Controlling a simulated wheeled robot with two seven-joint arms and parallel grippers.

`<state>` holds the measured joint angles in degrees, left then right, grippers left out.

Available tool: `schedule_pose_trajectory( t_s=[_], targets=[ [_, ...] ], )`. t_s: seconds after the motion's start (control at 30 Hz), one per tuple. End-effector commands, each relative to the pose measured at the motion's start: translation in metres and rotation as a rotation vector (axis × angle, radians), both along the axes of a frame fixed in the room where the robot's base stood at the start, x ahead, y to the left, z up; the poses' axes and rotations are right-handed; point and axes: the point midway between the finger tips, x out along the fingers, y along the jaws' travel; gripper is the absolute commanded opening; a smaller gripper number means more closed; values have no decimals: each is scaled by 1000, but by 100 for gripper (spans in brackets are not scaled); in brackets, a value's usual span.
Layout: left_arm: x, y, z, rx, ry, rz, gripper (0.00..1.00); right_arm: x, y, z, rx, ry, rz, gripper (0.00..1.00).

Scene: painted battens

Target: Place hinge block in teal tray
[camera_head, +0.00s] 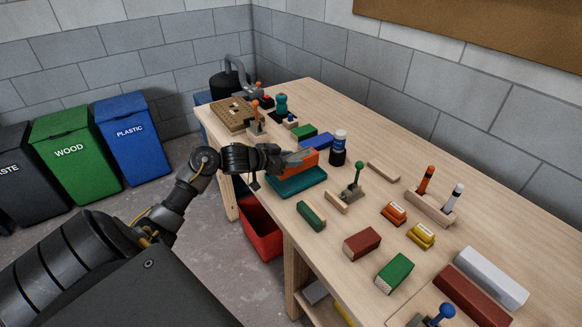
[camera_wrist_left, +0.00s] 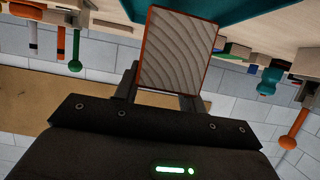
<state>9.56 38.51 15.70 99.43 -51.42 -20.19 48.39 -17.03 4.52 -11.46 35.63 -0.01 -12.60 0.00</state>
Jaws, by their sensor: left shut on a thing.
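My left gripper (camera_head: 291,158) is shut on an orange-painted block (camera_head: 307,162), which I take to be the hinge block. The block is at the teal tray (camera_head: 297,184), near the table's left edge. In the left wrist view the block's bare wood-grain end (camera_wrist_left: 178,50) faces the camera between the fingers, and part of the teal tray (camera_wrist_left: 232,9) shows beyond it. I cannot tell whether the block touches the tray. The gripper hides part of the block. My right gripper is not in view.
A dark bottle with a white top (camera_head: 338,148) stands close right of the tray. A green-knobbed fixture (camera_head: 353,188), a green block (camera_head: 311,215) and a blue block (camera_head: 317,142) lie nearby. A red bin (camera_head: 262,230) is below the table edge.

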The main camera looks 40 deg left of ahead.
Motion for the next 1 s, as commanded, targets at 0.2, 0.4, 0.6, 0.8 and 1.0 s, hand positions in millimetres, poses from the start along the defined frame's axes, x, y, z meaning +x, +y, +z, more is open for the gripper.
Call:
schedule_pose_trajectory(
  t_s=[0.2, 0.4, 0.6, 0.8, 1.0],
  targets=[
    [6, 0, -13, -5, 3, 0, 12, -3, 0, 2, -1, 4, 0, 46],
    [5, 0, -35, -2, 1, 0, 12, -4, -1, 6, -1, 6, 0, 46],
    [5, 0, -36, 1, -1, 0, 12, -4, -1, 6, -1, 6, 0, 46],
    [5, 0, -40, 0, -1, 0, 12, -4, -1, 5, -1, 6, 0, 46],
    [5, 0, -40, 0, 0, -1, 62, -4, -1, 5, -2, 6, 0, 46]
  ],
)
